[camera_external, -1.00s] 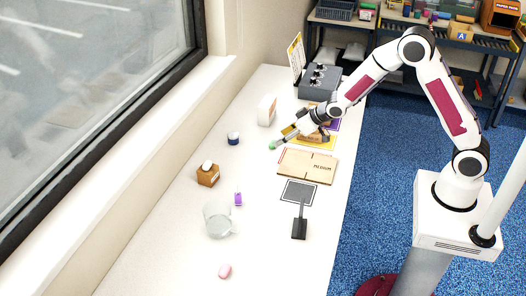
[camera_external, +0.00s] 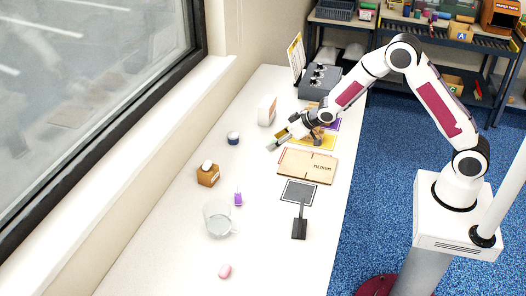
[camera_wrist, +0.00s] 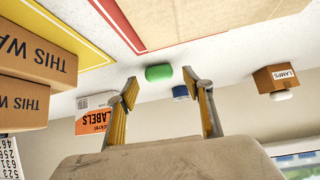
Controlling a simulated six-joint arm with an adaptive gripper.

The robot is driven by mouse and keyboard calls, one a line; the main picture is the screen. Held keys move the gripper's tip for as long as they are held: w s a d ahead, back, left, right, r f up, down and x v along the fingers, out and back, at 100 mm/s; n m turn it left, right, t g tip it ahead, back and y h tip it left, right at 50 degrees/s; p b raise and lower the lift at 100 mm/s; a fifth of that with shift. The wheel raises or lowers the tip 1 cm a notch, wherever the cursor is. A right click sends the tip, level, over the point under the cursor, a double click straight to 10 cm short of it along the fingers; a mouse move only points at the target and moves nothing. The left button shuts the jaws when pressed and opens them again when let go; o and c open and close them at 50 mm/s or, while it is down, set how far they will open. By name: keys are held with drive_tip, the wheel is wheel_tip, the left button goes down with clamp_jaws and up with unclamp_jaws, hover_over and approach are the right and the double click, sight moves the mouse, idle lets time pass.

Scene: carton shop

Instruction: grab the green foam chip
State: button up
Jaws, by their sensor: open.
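The green foam chip (camera_wrist: 158,72) lies on the white table in the wrist view, which shows the scene upside down. It appears in the gap between my two fingertips, just beyond them. My gripper (camera_wrist: 163,86) is open, with a yellowish finger on either side and nothing held. In the external view my gripper (camera_external: 272,146) is low over the table, left of the flat cardboard piece. The chip cannot be made out there and seems hidden behind the gripper.
A blue-and-white item (camera_external: 233,138) and a small LAMPS box (camera_external: 208,177) stand to the left. A white box with an orange LABELS side (camera_external: 267,110) stands behind. The flat MEDIUM cardboard (camera_external: 307,166) is at right; a glass mug (camera_external: 217,219) is in front.

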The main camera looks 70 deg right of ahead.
drive_tip(key=shift+w+f, duration=0.35)
idle(0.3)
drive_tip(key=c, duration=0.8)
